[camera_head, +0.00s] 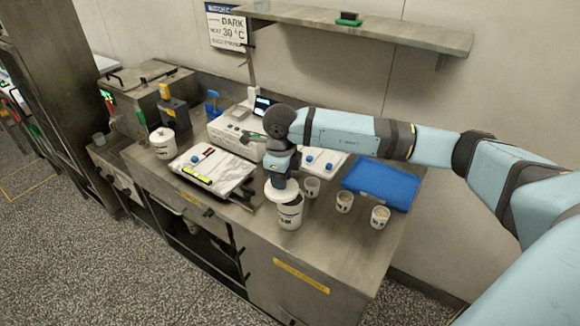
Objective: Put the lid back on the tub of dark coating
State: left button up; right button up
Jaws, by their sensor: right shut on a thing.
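My right gripper (281,178) reaches in from the right and points down, shut on a white round lid (278,193). The lid is over a white tub (289,216) with a dark label near the front edge of the steel bench. The lid lies toward the left of the tub's mouth, and a dark part of the opening shows at its right. I cannot tell whether lid and rim touch. My left gripper is not in view.
A marble slab (214,172) lies left. A second, lidded white tub (163,145) stands farther left. A shelf (370,29) hangs above.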

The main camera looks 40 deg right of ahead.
aim_at(290, 185)
jog(key=d+m, duration=0.1)
jog(key=m, duration=0.1)
jog(key=w+d+m, duration=0.1)
jog(key=m, duration=0.2)
jog(key=d+m, duration=0.1)
jog(key=m, duration=0.1)
jog(key=shift+w+f+m, duration=0.15)
jog(key=shift+w+m, duration=0.15)
jog(key=shift+m, duration=0.1)
jog(key=shift+w+d+f+m+b, duration=0.15)
jog(key=shift+f+m+b, duration=0.4)
jog(key=shift+f, duration=0.55)
jog(key=shift+w+d+f+m+b, duration=0.1)
jog(key=shift+d+f+m+b, duration=0.1)
jog(key=shift+f+m+b, duration=0.6)
jog(key=shift+w+d+f+m+b, duration=0.15)
jog(key=shift+f+b, duration=0.3)
jog(key=shift+f, duration=0.9)
jog(key=shift+s, duration=0.15)
jog(key=shift+f+b, duration=0.15)
jog(key=shift+b, duration=0.3)
